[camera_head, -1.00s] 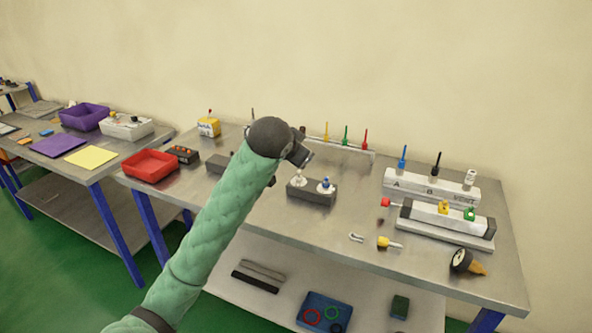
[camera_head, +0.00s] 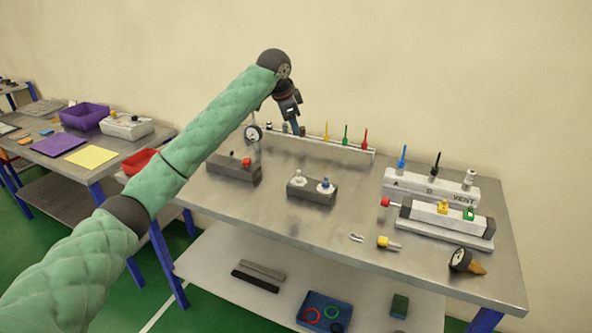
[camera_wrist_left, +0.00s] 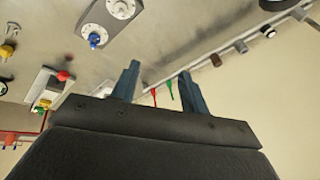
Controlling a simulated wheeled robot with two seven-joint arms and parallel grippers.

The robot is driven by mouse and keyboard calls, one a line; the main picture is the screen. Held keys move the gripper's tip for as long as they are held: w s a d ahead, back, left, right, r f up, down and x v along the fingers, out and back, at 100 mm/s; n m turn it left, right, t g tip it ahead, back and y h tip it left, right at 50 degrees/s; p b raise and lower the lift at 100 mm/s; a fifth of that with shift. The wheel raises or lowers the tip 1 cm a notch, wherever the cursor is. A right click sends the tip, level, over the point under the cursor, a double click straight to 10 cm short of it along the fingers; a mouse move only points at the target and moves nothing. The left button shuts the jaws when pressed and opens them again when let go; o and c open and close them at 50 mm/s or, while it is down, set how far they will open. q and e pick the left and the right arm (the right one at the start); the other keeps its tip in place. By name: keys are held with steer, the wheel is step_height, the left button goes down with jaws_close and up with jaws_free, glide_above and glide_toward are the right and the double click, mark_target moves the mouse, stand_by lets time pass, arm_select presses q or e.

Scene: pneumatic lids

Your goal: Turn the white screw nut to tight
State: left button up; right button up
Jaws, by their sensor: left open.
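A white nut-like knob (camera_head: 300,177) and a blue-topped knob (camera_head: 325,182) sit on a dark block (camera_head: 311,193) in the middle of the table. In the left wrist view the white knob (camera_wrist_left: 121,8) shows at the top edge, with the blue knob (camera_wrist_left: 94,39) just below it. Another white fitting (camera_head: 469,177) stands at the VENT end of the white manifold. I cannot tell how tight either white part is. My left gripper (camera_head: 296,129) is up behind the dark block, near the back rail. In the wrist view its fingers (camera_wrist_left: 158,72) are apart and empty.
A back rail (camera_head: 330,144) carries yellow, green and red pins; a gauge (camera_head: 253,133) stands at its left. Another dark block (camera_head: 234,168) has a red knob. The white manifold (camera_head: 430,187) and a cylinder unit fill the right.

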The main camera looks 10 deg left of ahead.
mark_target(296, 176)
arm_select(q)
steer(key=f+m+g, duration=0.2)
steer(key=f, duration=0.1)
steer(key=s+f+m+g+h, duration=0.1)
steer(key=f+m+g, duration=0.1)
steer(key=f+m, duration=0.1)
steer(key=s+f+m+g+h+p, duration=0.1)
steer(key=f+m, duration=0.2)
steer(key=f, duration=0.1)
steer(key=shift+s+f+g, duration=0.25)
steer(key=shift+f+g, duration=0.1)
steer(key=shift+g, duration=0.05)
steer(key=p+x, duration=0.1)
steer(key=x, duration=0.2)
steer(key=shift+w, duration=0.1)
steer(key=shift+d+f+m, duration=0.2)
steer(key=shift+f+m, duration=0.1)
steer(key=shift+f, duration=0.35)
arm_select(e)
steer(key=shift+g, duration=0.3)
steer(key=shift+w+d+f, duration=0.1)
steer(key=shift+w+f, duration=0.05)
steer(key=shift+f, duration=0.75)
steer(key=shift+w+d+f, duration=0.1)
steer(key=shift+w+f, duration=0.05)
steer(key=shift+f, duration=0.8)
steer(key=shift+w+d+f, duration=0.1)
steer(key=shift+w+f, duration=0.05)
steer(key=shift+f, duration=0.75)
